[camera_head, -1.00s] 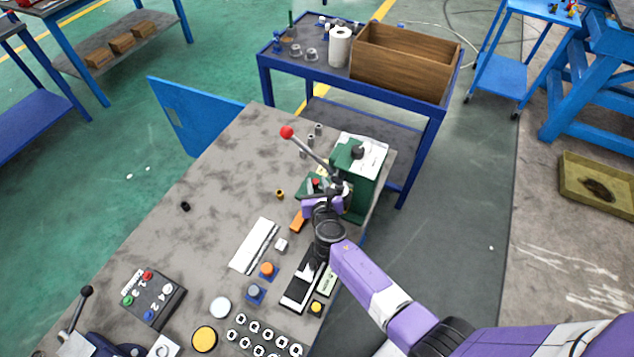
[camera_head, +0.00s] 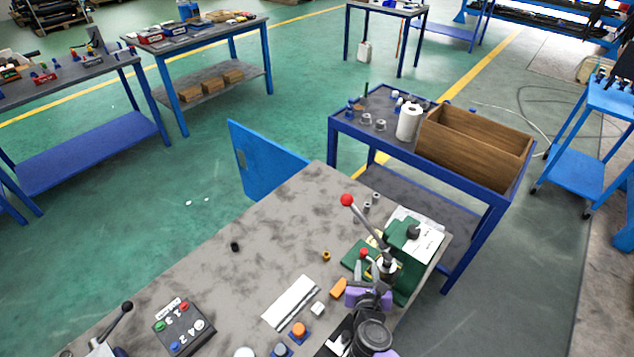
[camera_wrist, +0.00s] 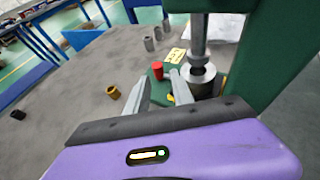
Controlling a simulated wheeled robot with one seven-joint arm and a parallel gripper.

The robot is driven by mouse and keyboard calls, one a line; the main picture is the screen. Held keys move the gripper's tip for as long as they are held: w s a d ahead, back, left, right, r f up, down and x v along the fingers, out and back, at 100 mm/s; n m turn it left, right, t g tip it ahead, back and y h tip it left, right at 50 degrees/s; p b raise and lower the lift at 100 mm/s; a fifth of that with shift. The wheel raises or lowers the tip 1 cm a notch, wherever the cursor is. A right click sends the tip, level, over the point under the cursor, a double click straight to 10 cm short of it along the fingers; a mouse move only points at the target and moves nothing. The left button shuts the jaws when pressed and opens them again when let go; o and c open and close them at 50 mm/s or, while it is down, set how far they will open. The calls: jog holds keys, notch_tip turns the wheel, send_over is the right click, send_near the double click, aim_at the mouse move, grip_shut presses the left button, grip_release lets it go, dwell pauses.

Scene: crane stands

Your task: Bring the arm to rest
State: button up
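My gripper (camera_head: 363,270) is in front of a green hand press (camera_head: 408,262) with a red-knobbed lever (camera_head: 347,200), at the right edge of the grey workbench (camera_head: 270,240). In the wrist view my gripper's two fingers (camera_wrist: 163,78) stand apart with nothing held between them. A small red cylinder (camera_wrist: 157,70) shows beyond the gap, on the green base of the press. The press ram (camera_wrist: 198,40) stands close to the right finger. Whether finger and press touch, I cannot tell.
A brass bushing (camera_head: 326,256), a black cap (camera_head: 235,246), an orange block (camera_head: 339,288) and a button box (camera_head: 184,327) lie on the bench. A blue cart (camera_head: 440,165) with a wooden crate (camera_head: 470,150) stands behind. The bench's left middle is mostly clear.

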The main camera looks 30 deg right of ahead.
jog(key=shift+w+a+m, duration=0.2)
jog(key=shift+a+m, duration=0.05)
jog(key=shift+m, duration=0.55)
jog(key=a+r+m, duration=0.1)
jog(key=m, duration=0.1)
jog(key=a+r+m+t+y, duration=0.1)
jog(key=m, duration=0.1)
jog(key=a+r+m+y, duration=0.1)
jog(key=a+r+m, duration=0.1)
jog(key=shift+w+m+t, duration=0.2)
jog(key=shift+m+t, duration=0.1)
jog(key=shift+t, duration=0.1)
jog(key=s+a+r+m+y+b, duration=0.1)
jog(key=s+a+r+m, duration=0.2)
jog(key=s+r+m, duration=0.3)
jog(key=s+a+r+m+t+y+b, duration=0.1)
jog(key=s+r+m, duration=0.5)
jog(key=s, duration=1)
jog(key=s+a+r+m+y+b, duration=0.2)
jog(key=s+a+r+m, duration=0.3)
jog(key=s+m, duration=0.4)
jog(key=shift+s+r+t+y, duration=0.45)
jog(key=shift+s+y, duration=0.25)
jog(key=shift+s, duration=0.45)
